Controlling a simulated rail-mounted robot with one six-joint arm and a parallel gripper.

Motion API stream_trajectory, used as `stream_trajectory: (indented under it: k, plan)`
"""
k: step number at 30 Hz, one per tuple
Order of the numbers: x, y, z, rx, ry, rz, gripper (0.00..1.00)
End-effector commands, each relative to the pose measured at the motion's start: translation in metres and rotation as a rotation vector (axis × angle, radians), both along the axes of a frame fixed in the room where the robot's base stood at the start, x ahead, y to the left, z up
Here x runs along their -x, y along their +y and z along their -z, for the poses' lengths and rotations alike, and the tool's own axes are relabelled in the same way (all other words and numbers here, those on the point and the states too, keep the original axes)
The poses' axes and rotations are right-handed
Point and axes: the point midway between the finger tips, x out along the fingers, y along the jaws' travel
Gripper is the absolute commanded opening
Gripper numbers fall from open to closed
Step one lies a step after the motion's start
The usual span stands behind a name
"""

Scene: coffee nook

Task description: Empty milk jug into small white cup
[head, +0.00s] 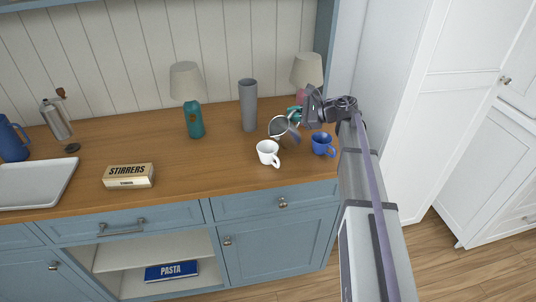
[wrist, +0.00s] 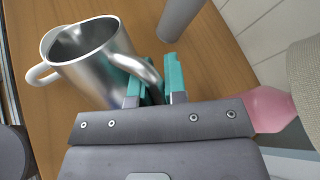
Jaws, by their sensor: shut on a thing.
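The milk jug (head: 294,134) is shiny metal and is held tilted behind and above the small white cup, its mouth facing the front left. In the wrist view the jug (wrist: 98,75) fills the left side; its inside looks dark grey and I see no milk or stream. The small white cup (head: 266,149) stands upright on the counter; in the wrist view the jug hides most of it, leaving its handle (wrist: 36,76) and some rim. My gripper (head: 296,112) has teal fingertips, shut on the jug's handle in the wrist view (wrist: 154,82).
A blue cup (head: 322,143) stands close right of the white cup. A tall grey tumbler (head: 248,105) and a teal lamp (head: 194,119) stand behind. A stirrers box (head: 129,176) lies left. The wooden counter is clear between box and white cup.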

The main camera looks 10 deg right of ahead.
Motion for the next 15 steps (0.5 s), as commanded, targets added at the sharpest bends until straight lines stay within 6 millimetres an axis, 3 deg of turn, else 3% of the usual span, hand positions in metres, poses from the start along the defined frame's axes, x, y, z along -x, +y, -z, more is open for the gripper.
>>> stream_trajectory:
  k: [15]
  plan:
    - [0.0004, -0.0037, -0.0020, 0.037, -0.024, 0.003, 0.00]
